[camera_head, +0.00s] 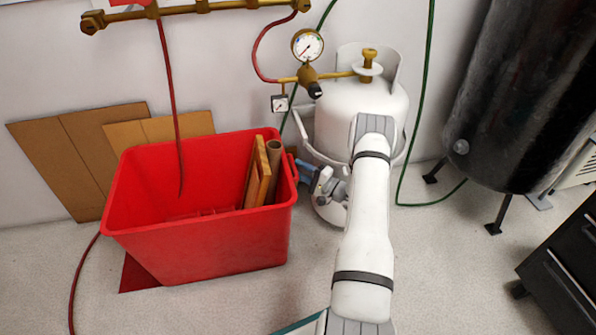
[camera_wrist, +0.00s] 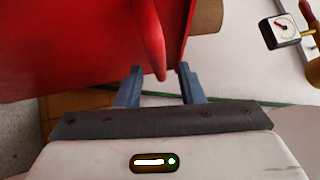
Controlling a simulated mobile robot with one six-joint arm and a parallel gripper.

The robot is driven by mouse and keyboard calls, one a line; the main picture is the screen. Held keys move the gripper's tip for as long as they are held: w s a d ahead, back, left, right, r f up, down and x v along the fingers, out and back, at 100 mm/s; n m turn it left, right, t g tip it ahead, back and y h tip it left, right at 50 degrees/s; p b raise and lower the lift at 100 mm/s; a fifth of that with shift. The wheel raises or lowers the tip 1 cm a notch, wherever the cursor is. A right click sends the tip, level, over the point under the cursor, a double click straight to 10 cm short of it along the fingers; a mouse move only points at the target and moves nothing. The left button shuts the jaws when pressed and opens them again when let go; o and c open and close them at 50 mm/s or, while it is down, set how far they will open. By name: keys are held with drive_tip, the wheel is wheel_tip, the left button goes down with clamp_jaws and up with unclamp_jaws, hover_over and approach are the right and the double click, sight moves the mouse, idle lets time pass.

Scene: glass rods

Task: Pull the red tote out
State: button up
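The red tote (camera_head: 205,250) stands on the floor at the left in the head view, open at the top. A wooden board (camera_head: 262,172) and a brown tube (camera_head: 274,155) stand upright in its right end. My gripper (camera_head: 297,165) is at the tote's right side, close to its upper rim. In the wrist view the tote (camera_wrist: 80,45) fills the upper left. The fingers of my gripper (camera_wrist: 160,84) are apart, and a narrow red edge of the tote reaches down towards the gap between them. I cannot tell whether they touch it.
A white gas cylinder (camera_head: 355,105) with a gauge (camera_head: 307,45) stands right behind my arm. Cardboard sheets (camera_head: 65,160) lean on the wall behind the tote. A red hose (camera_head: 170,85) hangs into the tote. A black tank (camera_head: 520,90) and dark cabinet (camera_head: 570,265) stand right. Floor in front is clear.

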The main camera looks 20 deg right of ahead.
drive_tip(key=shift+a, duration=0.1)
drive_tip(key=p+v, duration=0.2)
drive_tip(key=v, duration=0.5)
drive_tip(key=shift+s+d, duration=0.2)
drive_tip(key=shift+s, duration=0.1)
drive_tip(key=shift+s, duration=0.1)
